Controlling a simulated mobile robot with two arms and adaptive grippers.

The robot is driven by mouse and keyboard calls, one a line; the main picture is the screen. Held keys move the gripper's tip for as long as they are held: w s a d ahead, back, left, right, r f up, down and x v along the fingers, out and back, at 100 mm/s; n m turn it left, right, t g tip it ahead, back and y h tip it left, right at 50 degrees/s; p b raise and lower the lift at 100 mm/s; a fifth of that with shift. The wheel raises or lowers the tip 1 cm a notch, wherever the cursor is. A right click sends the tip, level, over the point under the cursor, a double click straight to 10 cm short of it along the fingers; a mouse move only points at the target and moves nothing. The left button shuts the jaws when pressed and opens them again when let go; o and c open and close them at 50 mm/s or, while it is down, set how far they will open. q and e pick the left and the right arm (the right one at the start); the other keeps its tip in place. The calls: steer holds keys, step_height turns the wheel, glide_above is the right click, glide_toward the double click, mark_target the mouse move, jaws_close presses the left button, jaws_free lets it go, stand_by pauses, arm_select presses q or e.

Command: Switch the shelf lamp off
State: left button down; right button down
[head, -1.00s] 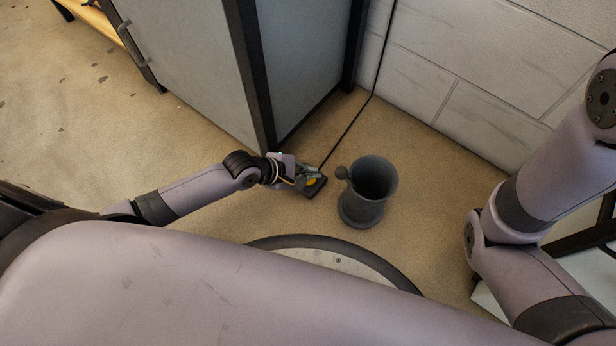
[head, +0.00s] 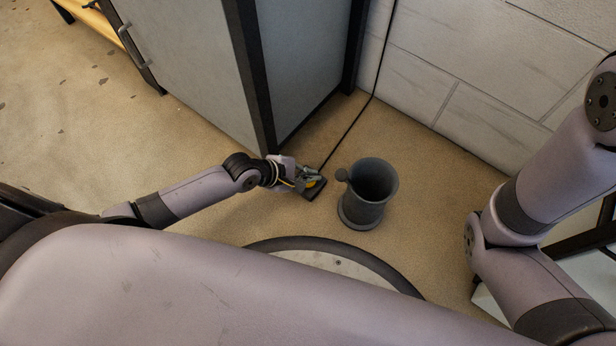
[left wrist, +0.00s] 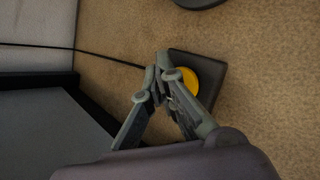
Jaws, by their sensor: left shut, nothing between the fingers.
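A dark, flat floor switch (head: 316,191) with a round yellow button lies on the floor, and a black cord runs from it. In the left wrist view, the yellow button (left wrist: 188,78) shows beside my fingers on the switch plate (left wrist: 212,72). My left gripper (head: 313,174) is shut and empty, pointing down over the switch. Its fingertips (left wrist: 160,66) cover part of the button's edge; I cannot tell whether they touch it. The shelf lamp is not in view. My right gripper is out of view; only its arm shows at the right.
A grey pot-like vessel (head: 371,183) with a side knob stands just right of the switch. A grey cabinet (head: 190,65) with a dark frame stands behind my left arm. The cord (head: 352,125) runs back to the block wall (head: 475,60). Floor at the left is open.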

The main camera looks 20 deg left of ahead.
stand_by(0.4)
arm_select(q)
steer(key=shift+f, duration=0.45)
